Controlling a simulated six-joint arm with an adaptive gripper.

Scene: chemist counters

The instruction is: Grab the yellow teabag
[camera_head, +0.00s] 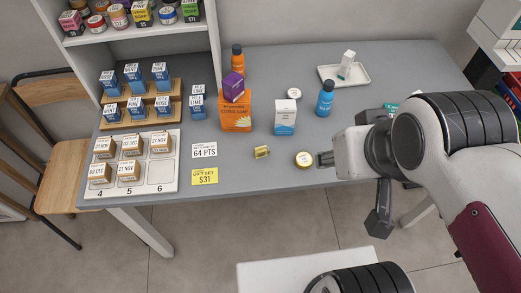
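A small yellow packet, which looks like the yellow teabag (262,152), sits on the grey counter near its front edge, right of the price cards. My gripper (324,160) is to the right of it, apart from it, near the front edge of the counter.
An orange box (236,112) with a purple box (233,88) on top stands behind the packet. A white-and-blue box (285,117), a blue bottle (325,98) and a white tray (330,74) stand further right. A yellow price card (204,176) lies left.

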